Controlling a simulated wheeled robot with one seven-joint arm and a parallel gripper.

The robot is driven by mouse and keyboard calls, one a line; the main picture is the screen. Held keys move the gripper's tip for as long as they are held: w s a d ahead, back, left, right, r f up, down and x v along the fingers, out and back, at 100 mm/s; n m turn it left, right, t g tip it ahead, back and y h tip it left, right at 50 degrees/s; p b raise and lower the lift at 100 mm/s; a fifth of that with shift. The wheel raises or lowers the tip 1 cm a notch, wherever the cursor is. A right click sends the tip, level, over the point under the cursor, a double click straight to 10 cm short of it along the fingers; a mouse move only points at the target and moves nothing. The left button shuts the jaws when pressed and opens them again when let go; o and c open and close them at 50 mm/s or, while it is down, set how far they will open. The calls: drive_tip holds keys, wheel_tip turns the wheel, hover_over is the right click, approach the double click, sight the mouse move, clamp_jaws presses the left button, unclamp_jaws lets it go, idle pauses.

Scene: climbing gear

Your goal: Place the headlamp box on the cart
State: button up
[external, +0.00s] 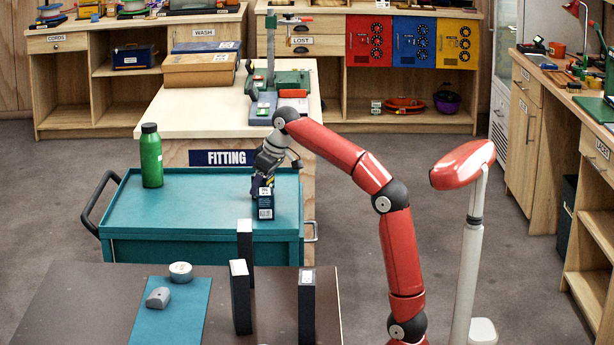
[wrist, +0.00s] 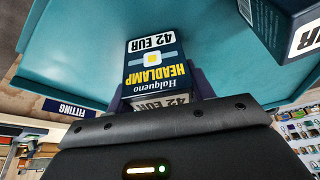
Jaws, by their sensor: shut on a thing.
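The headlamp box (wrist: 155,62) is dark blue with yellow HEADLAMP lettering and white 42 EUR labels. In the external view the box (external: 265,208) is at the right part of the teal cart's top (external: 215,208). My gripper (external: 264,182) points down over the cart and is shut on the box. In the wrist view, dark purple fingers lie along both sides of the box. I cannot tell whether the bottom of the box touches the cart top or is just above it.
A green bottle (external: 151,156) stands at the cart's back left. Several tall dark boxes (external: 240,297) stand on the near brown table, beside a teal mat (external: 170,315). Another dark box (wrist: 282,28) shows at the wrist view's upper right. The cart's middle is clear.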

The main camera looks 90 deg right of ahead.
drive_tip(key=shift+f, duration=0.2)
drive_tip(key=o, duration=1)
drive_tip(key=shift+r, duration=0.5)
drive_tip(key=p+v, duration=0.4)
drive_tip(key=v, duration=0.7)
drive_tip(key=shift+s+a+r+p, duration=0.15)
drive_tip(key=shift+s+p, duration=0.1)
drive_tip(key=shift+p, duration=0.15)
